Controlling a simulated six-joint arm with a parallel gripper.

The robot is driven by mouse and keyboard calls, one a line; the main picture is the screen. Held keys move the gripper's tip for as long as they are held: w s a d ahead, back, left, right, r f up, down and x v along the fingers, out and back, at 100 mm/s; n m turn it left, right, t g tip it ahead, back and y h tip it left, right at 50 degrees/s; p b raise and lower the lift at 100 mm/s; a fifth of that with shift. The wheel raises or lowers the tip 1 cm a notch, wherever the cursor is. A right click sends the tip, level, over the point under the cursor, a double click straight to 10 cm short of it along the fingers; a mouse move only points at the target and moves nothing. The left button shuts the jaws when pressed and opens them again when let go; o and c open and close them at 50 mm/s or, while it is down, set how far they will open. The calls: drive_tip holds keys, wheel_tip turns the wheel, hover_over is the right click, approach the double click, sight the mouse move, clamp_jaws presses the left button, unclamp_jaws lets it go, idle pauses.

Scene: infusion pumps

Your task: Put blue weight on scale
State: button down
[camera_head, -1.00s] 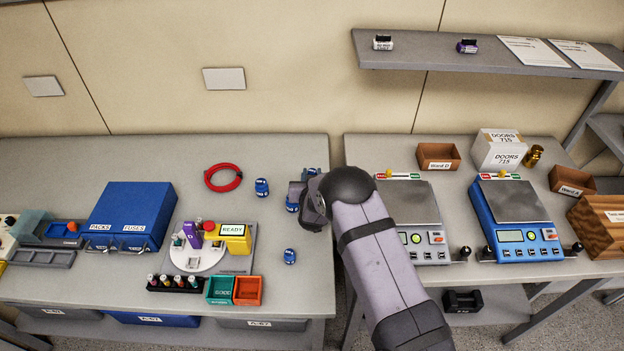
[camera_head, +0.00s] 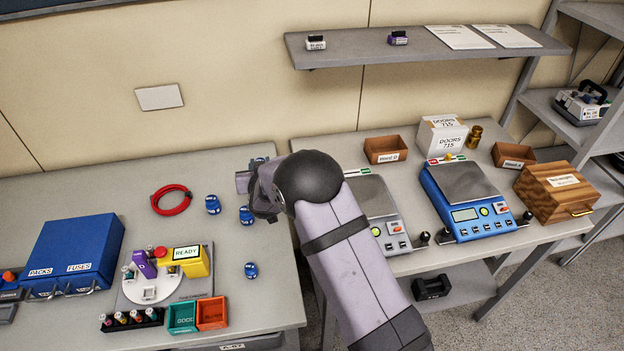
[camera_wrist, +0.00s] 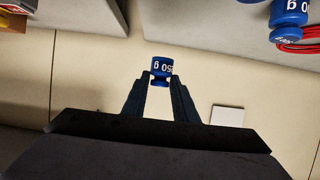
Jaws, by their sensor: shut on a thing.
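My gripper (camera_wrist: 160,88) is shut on a blue weight (camera_wrist: 161,68), with its fingers on either side of it; its marking appears to read "50 g", upside down in the wrist view. In the head view the held weight (camera_head: 258,161) shows only partly behind my gripper (camera_head: 256,172), above the back right of the left table. Three other blue weights (camera_head: 213,205) (camera_head: 246,216) (camera_head: 250,270) stand on that table. On the right table are a grey scale (camera_head: 371,195) and a blue scale (camera_head: 467,180). My arm covers part of the grey scale; both pans look empty.
A red cable (camera_head: 171,199), a blue case (camera_head: 72,251) and a device fixture (camera_head: 162,272) are on the left table. Brown bins (camera_head: 385,150) (camera_head: 513,155), a white box (camera_head: 443,134) and a wooden box (camera_head: 557,190) surround the scales. A shelf (camera_head: 352,50) hangs above.

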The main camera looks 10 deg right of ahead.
drive_tip(key=shift+w+d+r, duration=0.1)
drive_tip(key=shift+w+d, duration=0.05)
drive_tip(key=shift+d, duration=0.3)
drive_tip(key=w+d+r+m+h, duration=0.25)
drive_tip(key=d+r, duration=0.45)
drive_tip(key=d, duration=0.6)
drive_tip(key=s+d+r+m+g+h, duration=0.1)
drive_tip(key=s+d+r, duration=0.2)
drive_tip(key=d, duration=0.5)
drive_tip(key=s+d+r+m+h, duration=0.1)
drive_tip(key=s+d+r+h, duration=0.15)
drive_tip(key=d, duration=0.55)
drive_tip(key=s+a+f+n+y, duration=0.35)
drive_tip(key=s+a+f, duration=0.2)
drive_tip(key=s, duration=0.45)
drive_tip(key=shift+m+t, duration=0.4)
drive_tip(key=shift+m, duration=0.1)
drive_tip(key=shift+w+d+f+p, duration=0.1)
drive_tip(key=shift+f+p, duration=0.4)
drive_tip(key=shift+f, duration=1.15)
drive_tip(key=shift+d+f+p, duration=0.1)
drive_tip(key=shift+f+p, duration=0.4)
drive_tip(key=shift+f, duration=1.1)
